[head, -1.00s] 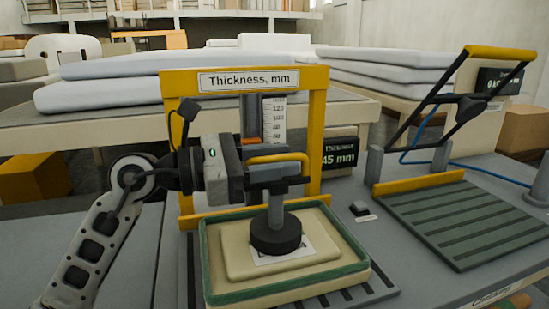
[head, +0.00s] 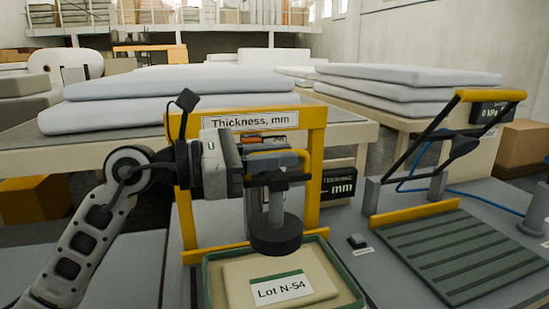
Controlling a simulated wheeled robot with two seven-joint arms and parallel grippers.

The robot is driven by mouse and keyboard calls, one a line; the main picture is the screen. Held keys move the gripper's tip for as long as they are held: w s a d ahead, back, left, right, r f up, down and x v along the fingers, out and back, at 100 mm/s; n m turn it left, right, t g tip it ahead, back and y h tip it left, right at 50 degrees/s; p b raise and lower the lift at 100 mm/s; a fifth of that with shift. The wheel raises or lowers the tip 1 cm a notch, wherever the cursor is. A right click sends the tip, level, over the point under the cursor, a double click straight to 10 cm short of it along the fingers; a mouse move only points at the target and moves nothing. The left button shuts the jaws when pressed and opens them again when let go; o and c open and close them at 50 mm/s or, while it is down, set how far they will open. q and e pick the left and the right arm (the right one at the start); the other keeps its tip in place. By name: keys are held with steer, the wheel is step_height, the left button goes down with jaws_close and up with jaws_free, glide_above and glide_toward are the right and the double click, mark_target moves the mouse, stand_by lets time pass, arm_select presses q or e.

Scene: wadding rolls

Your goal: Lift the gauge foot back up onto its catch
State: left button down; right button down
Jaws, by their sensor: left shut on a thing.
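The gauge foot (head: 276,235) is a dark round disc on a grey stem under the yellow thickness frame (head: 316,150). It hangs raised, with its underside above the beige pad (head: 235,290) in the green-rimmed tray (head: 345,272). My left gripper (head: 276,172) is shut on the foot's yellow handle (head: 306,172), in front of the frame. The gripper and my wrist hide much of the carriage and scale. I cannot make out the catch or whether the foot rests on it. My right gripper is not in view.
The pad carries a "Lot N-54" label (head: 281,288). A dark thickness display (head: 339,187) stands right of the frame. A slatted plate (head: 450,250) with a yellow-barred lever (head: 490,95) is at the right. White wadding slabs (head: 180,105) lie on tables behind.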

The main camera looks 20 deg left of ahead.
arm_select(q)
steer(key=c, duration=1.5)
jaws_free()
steer(key=shift+a+r, duration=0.1)
steer(key=shift+r, duration=0.3)
steer(key=shift+f, duration=0.1)
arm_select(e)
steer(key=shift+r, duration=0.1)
arm_select(q)
steer(key=shift+f, duration=0.1)
